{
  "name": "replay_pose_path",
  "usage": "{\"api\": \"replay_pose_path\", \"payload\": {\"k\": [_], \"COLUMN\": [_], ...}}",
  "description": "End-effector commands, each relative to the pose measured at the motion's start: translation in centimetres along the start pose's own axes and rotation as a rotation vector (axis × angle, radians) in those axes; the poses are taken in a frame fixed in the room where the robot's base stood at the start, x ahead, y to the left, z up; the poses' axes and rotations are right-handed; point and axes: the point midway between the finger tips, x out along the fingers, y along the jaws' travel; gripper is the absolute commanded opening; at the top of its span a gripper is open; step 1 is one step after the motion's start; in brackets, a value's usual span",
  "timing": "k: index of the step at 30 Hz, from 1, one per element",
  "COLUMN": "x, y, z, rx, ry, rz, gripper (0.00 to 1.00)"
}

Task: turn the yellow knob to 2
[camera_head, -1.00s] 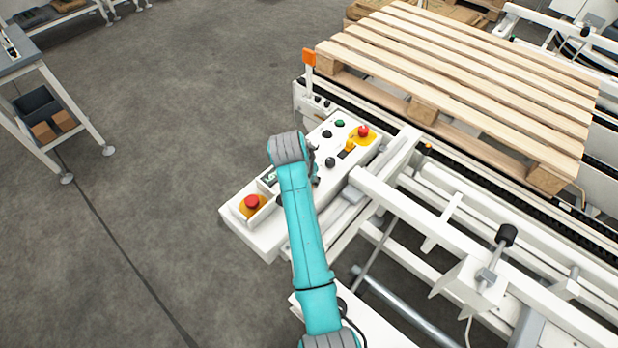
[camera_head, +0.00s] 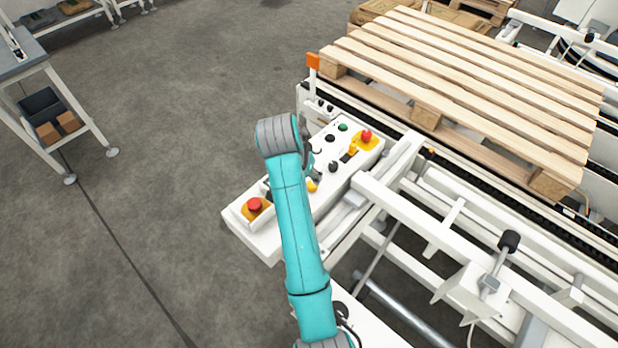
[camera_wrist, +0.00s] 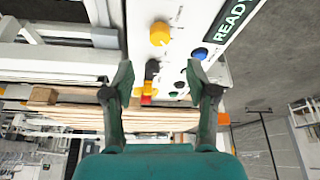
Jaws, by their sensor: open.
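The yellow knob (camera_wrist: 160,33) is on the white control panel (camera_wrist: 146,12), near the top of the wrist view, with small markings beside it that I cannot read. In the head view the yellow knob (camera_head: 312,186) shows just right of my arm. My gripper (camera_wrist: 161,68) is open and empty. Its two fingers are apart in the wrist view, with the knob beyond the gap between their tips, not touched. In the head view my arm hides part of the panel and most of the gripper.
A red button (camera_head: 254,205) on a yellow base is at the panel's near end, another (camera_head: 366,136) at the far end. A blue button (camera_wrist: 199,54) and a READY display (camera_wrist: 232,18) are near the knob.

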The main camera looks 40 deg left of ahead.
Motion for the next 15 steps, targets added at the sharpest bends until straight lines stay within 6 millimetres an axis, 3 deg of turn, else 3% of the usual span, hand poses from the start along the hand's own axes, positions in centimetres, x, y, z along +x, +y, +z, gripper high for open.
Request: {"api": "replay_pose_path", "payload": {"k": [6, 15], "x": [-2.6, -3.2], "y": [0.0, 0.0], "z": [0.0, 0.0], "rx": [0.0, 0.0], "ry": [0.001, -0.001], "rz": [-0.001, 0.001], "gripper": [0.57, 0.57]}}
